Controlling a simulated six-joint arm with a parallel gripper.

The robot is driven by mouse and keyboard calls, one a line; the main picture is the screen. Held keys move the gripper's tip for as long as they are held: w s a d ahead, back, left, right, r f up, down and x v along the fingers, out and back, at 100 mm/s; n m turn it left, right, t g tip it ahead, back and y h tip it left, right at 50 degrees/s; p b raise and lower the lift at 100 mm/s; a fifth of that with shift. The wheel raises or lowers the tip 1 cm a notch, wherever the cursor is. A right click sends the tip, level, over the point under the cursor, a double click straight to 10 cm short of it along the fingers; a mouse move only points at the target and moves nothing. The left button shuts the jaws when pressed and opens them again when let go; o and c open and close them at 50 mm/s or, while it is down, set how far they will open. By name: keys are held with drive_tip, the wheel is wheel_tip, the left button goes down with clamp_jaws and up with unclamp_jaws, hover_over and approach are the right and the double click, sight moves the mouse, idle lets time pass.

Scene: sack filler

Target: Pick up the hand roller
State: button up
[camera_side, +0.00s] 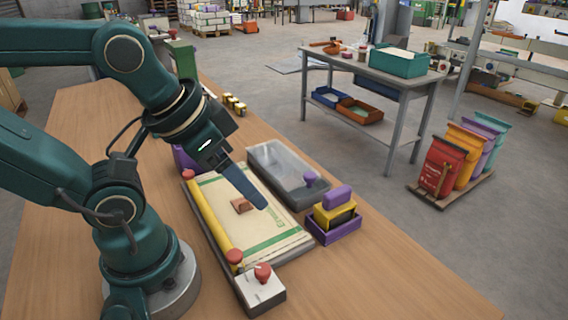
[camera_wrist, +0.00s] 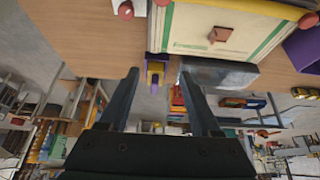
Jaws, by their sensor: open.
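No part is plainly marked as the hand roller. The likeliest is a tool with a purple grip and a yellow and black body (camera_side: 335,211), upright in a purple holder (camera_side: 342,232) at the board's right. It also shows between the fingers in the wrist view (camera_wrist: 155,68), beyond them. A yellow bar with red end knobs (camera_side: 212,224) lies along the board's left edge; I cannot rule it out as the roller. My gripper (camera_side: 261,204) is open and empty above the cream sack (camera_side: 262,236), apart from these things. In the wrist view its fingers (camera_wrist: 159,76) stand wide apart.
A grey tray (camera_side: 264,160) with a purple knob lies behind the sack. A small brown block (camera_side: 241,205) rests on the sack. A white box with a red knob (camera_side: 262,287) is at the front. The wooden table (camera_side: 380,282) is clear at front right.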

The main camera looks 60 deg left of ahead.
drive_tip(key=shift+c, duration=0.3)
drive_tip(key=w+r, duration=0.3)
drive_tip(key=r, duration=0.2)
drive_tip(key=g, duration=0.6)
hover_over(338, 190)
wheel_tip(338, 190, down, 8)
drive_tip(key=shift+r, duration=0.25)
drive_tip(key=shift+f, duration=2.7)
